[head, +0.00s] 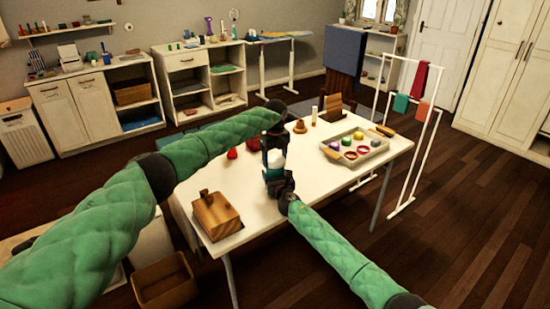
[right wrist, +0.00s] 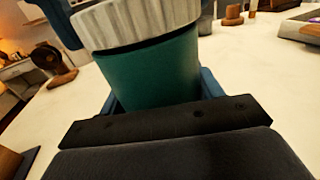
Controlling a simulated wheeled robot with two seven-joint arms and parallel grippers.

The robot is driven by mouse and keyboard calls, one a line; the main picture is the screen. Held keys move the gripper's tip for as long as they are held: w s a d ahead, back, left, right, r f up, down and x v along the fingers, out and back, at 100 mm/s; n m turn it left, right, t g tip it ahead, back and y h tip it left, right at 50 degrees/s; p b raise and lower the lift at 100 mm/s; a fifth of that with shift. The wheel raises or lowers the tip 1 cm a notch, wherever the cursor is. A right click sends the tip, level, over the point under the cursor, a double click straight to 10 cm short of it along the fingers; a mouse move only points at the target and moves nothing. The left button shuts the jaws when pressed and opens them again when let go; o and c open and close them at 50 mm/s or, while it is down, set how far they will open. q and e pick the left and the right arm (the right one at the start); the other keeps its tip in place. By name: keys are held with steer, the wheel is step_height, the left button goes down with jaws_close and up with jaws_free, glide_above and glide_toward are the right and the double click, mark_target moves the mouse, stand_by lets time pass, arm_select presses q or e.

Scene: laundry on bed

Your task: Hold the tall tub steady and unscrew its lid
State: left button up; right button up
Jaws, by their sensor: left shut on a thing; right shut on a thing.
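The tall tub is teal with a ribbed off-white lid. In the right wrist view, the tub's body (right wrist: 155,75) fills the middle and the lid (right wrist: 140,22) sits on top, with a dark line between them. In the head view, the pale lid (head: 274,160) shows between my two grippers, above the white table. My left gripper (head: 274,150) reaches down from above and is shut on the lid. My right gripper (head: 276,177) comes from the front and is shut on the tub's body. The grippers hide most of the tub in the head view.
A wooden box (head: 216,216) stands at the table's front left. A tray (head: 346,157) with several colourful items lies on the right. Red items (head: 232,154), a wooden piece (head: 300,127) and a pale bottle (head: 314,116) stand toward the back.

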mark_target(275, 159)
arm_select(q)
steer(key=shift+r, duration=0.8)
steer(key=shift+r, duration=0.25)
steer(key=shift+r, duration=0.1)
steer(key=shift+r, duration=1.95)
arm_select(e)
steer(key=o, duration=2)
steer(key=shift+c, duration=0.2)
